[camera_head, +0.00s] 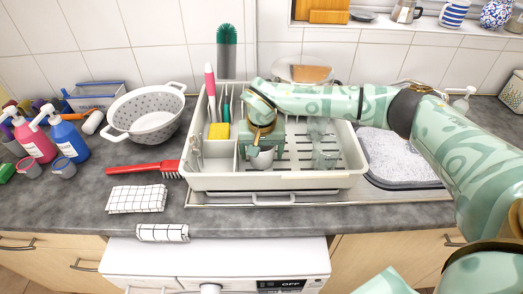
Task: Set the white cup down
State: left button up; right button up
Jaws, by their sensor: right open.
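The white cup (262,160) shows as a small pale shape in the dish rack (352,178), toward its front and left of centre. My right gripper (262,150) reaches in from the right and is directly above the cup, pointing down. Its jaws are open, and they hide the cup's upper part. I cannot tell whether the fingers still touch the cup. The cup seems to stand on the rack floor, though its base is partly hidden. My left gripper is not in view.
A white colander (148,112) and a red brush (142,168) lie to the left. The worktop front left holds a checked cloth (137,199).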

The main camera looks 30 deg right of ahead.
notch_tip(320, 180, up, 12)
jog(key=s+p, duration=0.1)
jog(key=p, duration=0.1)
jog(key=shift+s+a, duration=0.3)
jog(key=shift+a, duration=0.1)
